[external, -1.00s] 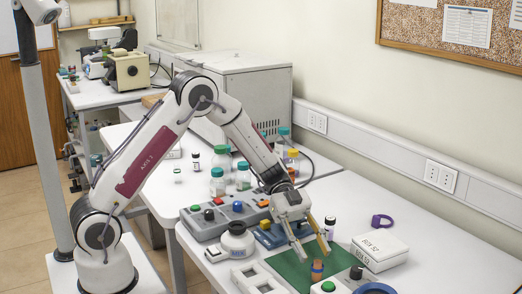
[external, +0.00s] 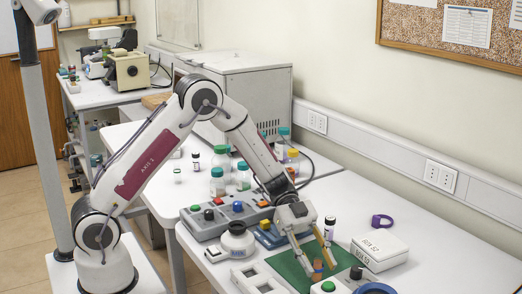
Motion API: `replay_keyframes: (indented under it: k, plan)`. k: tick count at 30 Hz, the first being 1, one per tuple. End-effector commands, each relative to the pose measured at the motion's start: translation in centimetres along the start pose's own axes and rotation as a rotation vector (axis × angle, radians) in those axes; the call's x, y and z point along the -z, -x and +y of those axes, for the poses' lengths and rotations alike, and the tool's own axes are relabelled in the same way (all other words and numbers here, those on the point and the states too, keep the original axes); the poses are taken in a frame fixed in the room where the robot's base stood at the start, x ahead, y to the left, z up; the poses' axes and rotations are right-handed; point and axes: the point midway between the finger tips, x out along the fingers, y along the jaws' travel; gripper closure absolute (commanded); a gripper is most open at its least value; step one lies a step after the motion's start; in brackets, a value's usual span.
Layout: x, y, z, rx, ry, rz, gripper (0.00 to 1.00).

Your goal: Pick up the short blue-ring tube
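A short orange-brown tube with a blue ring (external: 317,266) stands upright on the green mat (external: 286,262) near the front of the table. My gripper (external: 322,269) points down over the mat, with its fingers apart. One fingertip shows on each side of the tube in the external view. A gap seems to remain between fingers and tube; contact cannot be made out at this size.
A white box (external: 380,250) and a purple ring (external: 382,221) lie to the right. A white round device (external: 237,240) stands left.

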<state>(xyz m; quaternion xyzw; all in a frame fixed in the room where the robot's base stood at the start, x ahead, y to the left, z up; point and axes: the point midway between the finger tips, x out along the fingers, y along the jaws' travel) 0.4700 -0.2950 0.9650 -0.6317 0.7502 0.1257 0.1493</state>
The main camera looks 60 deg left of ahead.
Motion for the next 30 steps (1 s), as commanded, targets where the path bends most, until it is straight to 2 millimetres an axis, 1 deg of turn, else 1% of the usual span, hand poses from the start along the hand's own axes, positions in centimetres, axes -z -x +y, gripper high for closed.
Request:
replay_keyframes:
  k: [1,3,14,19,26,30]
  plan:
    - [0.0,0.0,0.0,0.000,0.000,0.000,0.81]
    - [0.0,0.0,0.0,0.000,0.000,0.000,0.96]
    - [0.1,0.0,0.0,0.000,0.000,0.000,0.96]
    - [0.6,0.2,0.0,0.001,-0.001,0.000,0.96]
    - [2.5,1.1,0.0,0.001,-0.002,0.001,0.96]
    - [4.3,1.8,0.0,0.001,-0.004,0.000,0.96]
